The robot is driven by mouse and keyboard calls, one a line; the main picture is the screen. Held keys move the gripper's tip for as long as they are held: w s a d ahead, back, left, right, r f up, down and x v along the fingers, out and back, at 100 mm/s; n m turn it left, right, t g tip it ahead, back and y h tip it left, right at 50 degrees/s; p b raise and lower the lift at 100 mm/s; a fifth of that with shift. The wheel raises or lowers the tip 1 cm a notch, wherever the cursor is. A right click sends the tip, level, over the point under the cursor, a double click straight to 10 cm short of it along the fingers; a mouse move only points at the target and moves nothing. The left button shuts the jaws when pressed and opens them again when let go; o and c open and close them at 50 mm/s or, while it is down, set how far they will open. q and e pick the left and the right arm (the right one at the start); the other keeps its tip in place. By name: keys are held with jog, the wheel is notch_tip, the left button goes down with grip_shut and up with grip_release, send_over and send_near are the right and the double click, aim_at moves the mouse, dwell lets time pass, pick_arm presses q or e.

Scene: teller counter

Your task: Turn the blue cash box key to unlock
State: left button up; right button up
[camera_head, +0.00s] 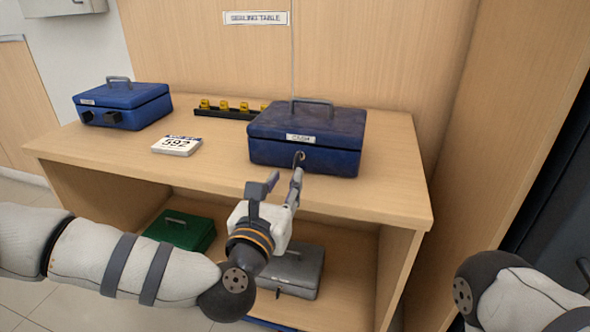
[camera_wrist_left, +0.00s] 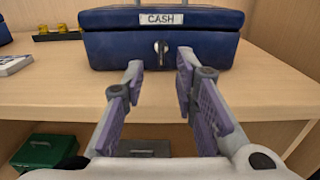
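A blue cash box (camera_head: 325,128) with a top handle and a CASH label stands on the right half of the wooden table; it also fills the top of the left wrist view (camera_wrist_left: 207,45). A small metal key (camera_head: 299,157) sits in the lock on its front face and looks upright in the left wrist view (camera_wrist_left: 161,53). My left gripper (camera_head: 284,178) is open and empty, just in front of and below the key, with its fingers pointing at the box. The key shows between and beyond the fingertips (camera_wrist_left: 158,68), apart from them. My right gripper is out of view; only part of my right arm shows.
A second blue box (camera_head: 125,105) stands at the table's left, with a number block (camera_head: 177,145) and a black rack of yellow pieces (camera_head: 222,112) between. A green box (camera_head: 180,231) and a grey box (camera_head: 297,270) sit on the shelf below. The front right tabletop is clear.

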aim_at(295, 164)
pick_arm(q)
jog(key=x, duration=0.7)
jog(key=shift+w+d+f, duration=0.1)
jog(key=shift+w+f, duration=0.05)
jog(key=shift+w, duration=0.1)
grip_shut()
